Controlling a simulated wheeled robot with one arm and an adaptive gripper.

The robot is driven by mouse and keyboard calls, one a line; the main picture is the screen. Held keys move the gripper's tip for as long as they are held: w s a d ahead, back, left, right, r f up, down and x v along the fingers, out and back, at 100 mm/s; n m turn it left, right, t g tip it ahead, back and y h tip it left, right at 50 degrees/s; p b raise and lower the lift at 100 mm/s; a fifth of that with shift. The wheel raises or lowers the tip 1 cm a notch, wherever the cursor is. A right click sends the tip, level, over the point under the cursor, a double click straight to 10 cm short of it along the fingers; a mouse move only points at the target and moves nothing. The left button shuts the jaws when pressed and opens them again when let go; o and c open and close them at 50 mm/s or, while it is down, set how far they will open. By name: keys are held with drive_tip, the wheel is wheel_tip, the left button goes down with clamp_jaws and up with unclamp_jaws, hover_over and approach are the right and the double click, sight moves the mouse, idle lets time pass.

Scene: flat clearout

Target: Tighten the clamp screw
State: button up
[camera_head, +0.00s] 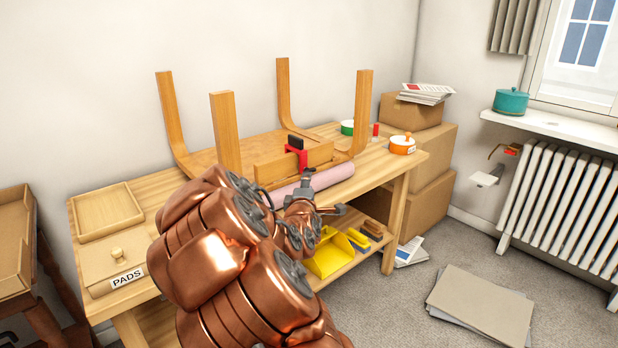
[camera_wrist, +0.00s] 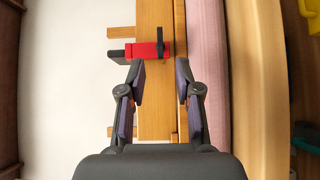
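A small red clamp (camera_head: 301,158) with a black part on top sits on the wooden rail of an upturned table lying on the workbench. In the wrist view the red clamp (camera_wrist: 150,50) lies across the rail, with a black end sticking out to its left. My gripper (camera_head: 305,188) is close to the clamp in the head view. In the wrist view my gripper (camera_wrist: 160,72) is open and empty, its fingertips just short of the clamp and either side of the rail. Which black part is the screw is unclear.
The upturned table's legs (camera_head: 225,130) stand up around the clamp. A pink roll (camera_head: 335,176) lies along the bench front. An orange-lidded tin (camera_head: 402,145) is at the right end. A box labelled PADS (camera_head: 115,265) and an empty tray (camera_head: 105,212) are at left.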

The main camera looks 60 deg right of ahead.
sight(308, 170)
drive_tip(key=x, duration=0.7)
drive_tip(key=shift+p, duration=0.45)
drive_tip(key=shift+d+f, duration=0.1)
clamp_jaws()
